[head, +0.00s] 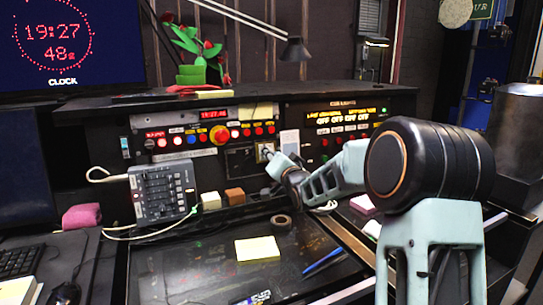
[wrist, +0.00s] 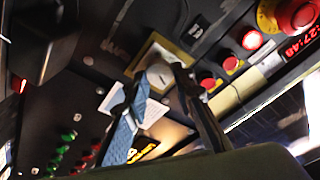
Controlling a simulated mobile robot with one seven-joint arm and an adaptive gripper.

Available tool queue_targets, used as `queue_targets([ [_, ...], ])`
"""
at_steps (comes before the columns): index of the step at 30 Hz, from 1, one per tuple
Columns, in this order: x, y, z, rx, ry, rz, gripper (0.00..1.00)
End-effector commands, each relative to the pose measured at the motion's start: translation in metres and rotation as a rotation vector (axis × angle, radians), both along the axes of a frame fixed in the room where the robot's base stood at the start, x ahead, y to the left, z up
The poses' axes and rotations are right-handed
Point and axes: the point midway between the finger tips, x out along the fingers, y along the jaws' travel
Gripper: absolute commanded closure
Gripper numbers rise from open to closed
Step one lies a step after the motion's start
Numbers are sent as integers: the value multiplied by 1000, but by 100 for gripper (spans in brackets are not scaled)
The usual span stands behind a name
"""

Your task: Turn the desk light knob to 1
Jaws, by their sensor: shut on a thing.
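The knob (wrist: 160,75) is a round, pale grey dial on a cream plate, set in the dark control panel. In the wrist view it sits between the two fingertips of my gripper (wrist: 159,78), which is shut on it. In the head view my gripper (head: 270,155) reaches the cream plate (head: 260,153) from the right, and its fingers hide most of the knob. The dial markings are too small and blurred to read. A desk lamp (head: 294,50) with a dark shade hangs above the panel.
Left of the knob are red, white and blue buttons and a large red button with a yellow collar (head: 219,135). A grey mixer box (head: 163,195) stands below left. A yellow notepad (head: 257,249) and a tape roll (head: 281,221) lie on the dark desk.

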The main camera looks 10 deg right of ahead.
Motion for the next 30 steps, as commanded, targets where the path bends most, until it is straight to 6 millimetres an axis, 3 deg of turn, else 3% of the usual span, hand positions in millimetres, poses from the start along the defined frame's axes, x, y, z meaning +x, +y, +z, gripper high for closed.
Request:
queue_targets([
  [14,0,-1,-3,-102,-28,15,100],
  [30,0,-1,-2,-559,-151,87,100],
])
